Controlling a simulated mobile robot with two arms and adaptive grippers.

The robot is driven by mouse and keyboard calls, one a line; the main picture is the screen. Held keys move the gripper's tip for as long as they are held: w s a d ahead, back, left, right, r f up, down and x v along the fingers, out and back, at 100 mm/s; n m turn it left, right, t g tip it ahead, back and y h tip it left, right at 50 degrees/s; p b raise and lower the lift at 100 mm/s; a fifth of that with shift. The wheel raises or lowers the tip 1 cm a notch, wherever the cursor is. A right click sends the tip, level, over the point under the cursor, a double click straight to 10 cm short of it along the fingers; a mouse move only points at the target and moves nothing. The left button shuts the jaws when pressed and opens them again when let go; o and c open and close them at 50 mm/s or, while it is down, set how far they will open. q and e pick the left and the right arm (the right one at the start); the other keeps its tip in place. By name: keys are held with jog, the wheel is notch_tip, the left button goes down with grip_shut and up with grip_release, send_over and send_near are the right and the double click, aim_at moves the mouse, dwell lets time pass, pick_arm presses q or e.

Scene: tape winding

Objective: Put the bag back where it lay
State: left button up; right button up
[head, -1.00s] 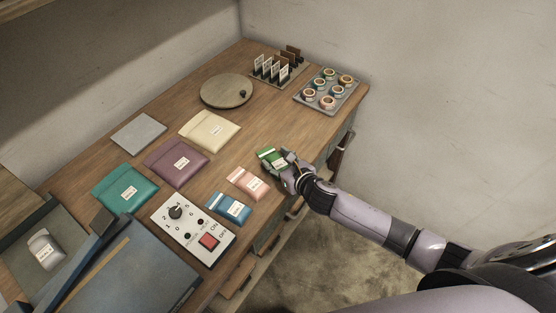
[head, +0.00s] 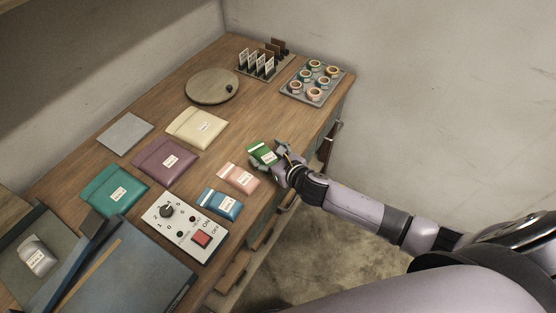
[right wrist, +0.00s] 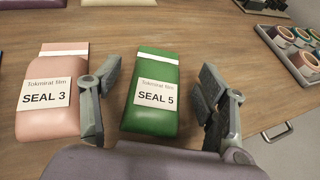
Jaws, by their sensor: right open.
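The green bag (head: 263,153) labelled SEAL 5 lies on the wooden desk near its right edge, at the end of the row of small bags. In the right wrist view the green bag (right wrist: 152,85) lies between the two fingers, with gaps showing on both sides. My right gripper (head: 279,160) is open around it; it also shows open in the right wrist view (right wrist: 158,100). The pink bag (head: 238,178), labelled SEAL 3 in the right wrist view (right wrist: 52,90), lies just left of the fingers. My left gripper does not show.
A blue bag (head: 220,203) and a control box (head: 186,226) with a red switch lie nearer. Cream (head: 197,128), purple (head: 166,160) and teal (head: 115,189) pouches lie to the left. A round board (head: 212,87) and a tape tray (head: 318,78) stand farther back.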

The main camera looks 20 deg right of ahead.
jog(key=b+v, duration=0.1)
jog(key=v, duration=1)
jog(key=shift+s+d, duration=0.15)
jog(key=shift+s, duration=0.1)
